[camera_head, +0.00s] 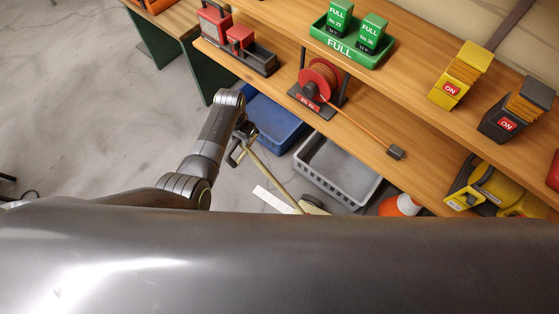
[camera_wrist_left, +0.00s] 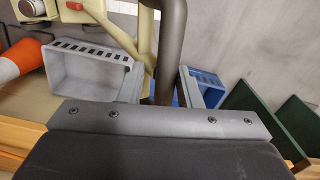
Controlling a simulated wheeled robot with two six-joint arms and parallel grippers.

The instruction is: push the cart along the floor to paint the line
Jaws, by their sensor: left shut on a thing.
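The cart shows in part. In the head view its thin cream pole (camera_head: 268,172) slants down from my left gripper (camera_head: 240,148), and its lower end goes out of sight behind my grey body. In the left wrist view the cart's cream frame (camera_wrist_left: 141,42), a small red part (camera_wrist_left: 75,6) and a dark grey handle bar (camera_wrist_left: 171,45) show. My left gripper (camera_wrist_left: 162,88) is shut on that handle bar, which runs between its two pale fingers. A white strip (camera_head: 272,200) lies on the floor beside the pole. My right gripper is in neither view.
A long wooden bench (camera_head: 395,97) stands to the right, loaded with a cable reel (camera_head: 318,80) and a green tray (camera_head: 345,52). Below it are a blue crate (camera_head: 273,122), a grey crate (camera_head: 315,182) and an orange-white cone (camera_head: 400,205). Open grey floor (camera_head: 75,110) lies left.

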